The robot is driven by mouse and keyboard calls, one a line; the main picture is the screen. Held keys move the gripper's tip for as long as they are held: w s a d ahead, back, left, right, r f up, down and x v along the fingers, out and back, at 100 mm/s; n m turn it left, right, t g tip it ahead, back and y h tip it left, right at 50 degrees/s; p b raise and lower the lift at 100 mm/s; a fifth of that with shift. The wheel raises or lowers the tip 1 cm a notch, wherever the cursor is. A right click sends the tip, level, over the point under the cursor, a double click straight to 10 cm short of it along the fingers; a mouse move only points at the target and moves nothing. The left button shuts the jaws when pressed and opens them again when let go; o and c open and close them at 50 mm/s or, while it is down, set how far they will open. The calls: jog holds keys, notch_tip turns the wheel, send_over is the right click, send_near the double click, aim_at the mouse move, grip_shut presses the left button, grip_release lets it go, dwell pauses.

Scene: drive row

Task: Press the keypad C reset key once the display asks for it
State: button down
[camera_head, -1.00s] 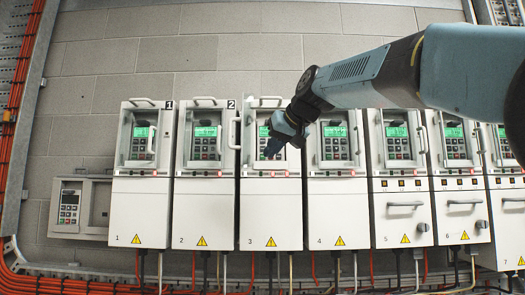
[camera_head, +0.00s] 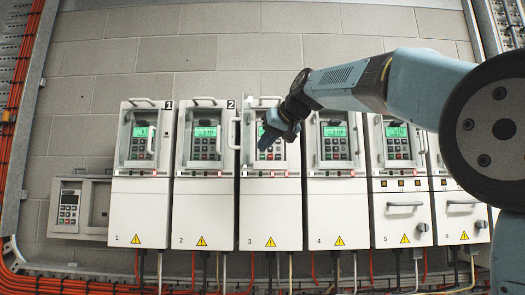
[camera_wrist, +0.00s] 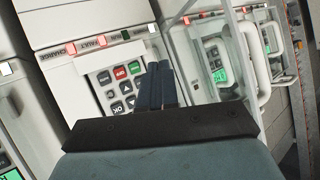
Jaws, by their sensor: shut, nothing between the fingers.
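In the wrist view the keypad (camera_wrist: 122,88) appears upside down, with a red key (camera_wrist: 120,72), a green key (camera_wrist: 135,67) and several dark keys. The shut fingers (camera_wrist: 157,66) overlap the keypad's right side, beside the green key. I cannot tell whether they touch it. The C key's legend and the display text are unreadable.
Neighbouring cabinets marked 2 (camera_head: 204,215) and 4 (camera_head: 338,215) have lit green displays. An open clear door with a handle (camera_head: 235,133) stands left of cabinet 3's bay; clear panels and handles (camera_wrist: 268,62) crowd the wrist view's right. A small wall unit (camera_head: 70,207) sits far left.

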jog(key=shift+w, duration=2.65)
jog(key=shift+w, duration=0.15)
jog(key=shift+w, duration=0.25)
jog(key=shift+w+d, duration=0.1)
jog(key=shift+w, duration=0.25)
dwell(0.7)
jog(key=shift+s+r, duration=0.1)
jog(key=shift+s, duration=0.7)
jog(key=shift+s, duration=0.1)
jog(key=s, duration=0.4)
jog(key=shift+s, duration=0.4)
